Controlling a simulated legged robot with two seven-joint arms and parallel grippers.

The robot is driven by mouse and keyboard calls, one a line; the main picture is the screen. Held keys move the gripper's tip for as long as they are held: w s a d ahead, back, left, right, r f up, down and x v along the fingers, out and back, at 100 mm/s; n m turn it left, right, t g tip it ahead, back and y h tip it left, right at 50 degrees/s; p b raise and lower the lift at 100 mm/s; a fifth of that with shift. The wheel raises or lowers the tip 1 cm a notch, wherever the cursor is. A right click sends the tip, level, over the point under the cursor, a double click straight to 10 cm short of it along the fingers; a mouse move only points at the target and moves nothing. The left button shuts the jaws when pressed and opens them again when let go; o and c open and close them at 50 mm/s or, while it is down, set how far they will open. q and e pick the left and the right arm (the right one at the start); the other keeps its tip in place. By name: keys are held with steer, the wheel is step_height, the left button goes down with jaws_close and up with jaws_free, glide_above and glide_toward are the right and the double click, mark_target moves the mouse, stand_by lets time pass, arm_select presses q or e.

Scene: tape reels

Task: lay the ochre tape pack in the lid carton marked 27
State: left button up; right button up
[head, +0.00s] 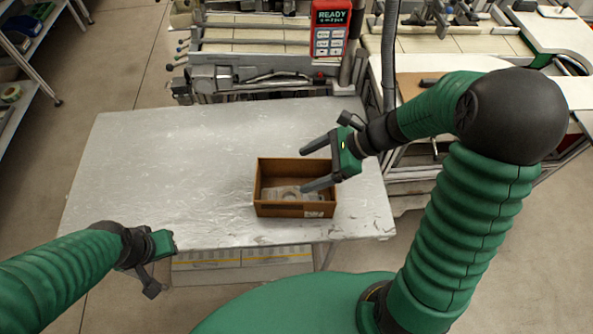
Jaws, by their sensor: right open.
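An open brown carton (295,211) stands on the grey table near its front right edge. A small pale label shows on its front wall, too small to read, so I cannot tell if it is marked 27. A pale grey, ring-like thing (288,192) lies inside the carton, partly hidden by a finger. I cannot make out an ochre tape pack. My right gripper (303,169) is open with nothing seen between its fingers, over the back and right of the carton. My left gripper (150,272) is in front of the table's left front edge; its finger opening is unclear.
The metal-topped table (170,160) is bare left of the carton. A machine with a red control box (331,28) reading READY stands behind the table. A shelf (30,50) is at the far left. A pale box (240,262) sits below the table's front edge.

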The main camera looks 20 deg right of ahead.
mark_target(329, 202)
steer(key=s+f+n+g+h, duration=0.1)
steer(key=s+n, duration=0.1)
steer(key=s+d+n+g+h, duration=0.1)
steer(key=s+n, duration=0.1)
steer(key=s+f+n+h, duration=0.1)
steer(key=s+n, duration=0.1)
steer(key=n, duration=0.1)
steer(key=shift+d+f+g, duration=0.25)
steer(key=shift+f+g, duration=0.05)
steer(key=shift+g, duration=0.1)
steer(key=n+h, duration=0.1)
steer(key=n, duration=0.2)
steer(key=s+d+f+n+h, duration=0.1)
steer(key=n+h, duration=0.1)
steer(key=n, duration=0.2)
steer(key=s+d+n+h, duration=0.1)
steer(key=n+h, duration=0.1)
steer(key=n, duration=0.1)
steer(key=shift+f+t, duration=0.3)
steer(key=n, duration=0.1)
steer(key=n+t, duration=0.1)
steer(key=n, duration=0.1)
steer(key=w+a+n+h, duration=0.1)
steer(key=n, duration=0.1)
steer(key=shift+r, duration=0.3)
steer(key=shift+a+r, duration=0.1)
steer(key=shift+a, duration=0.5)
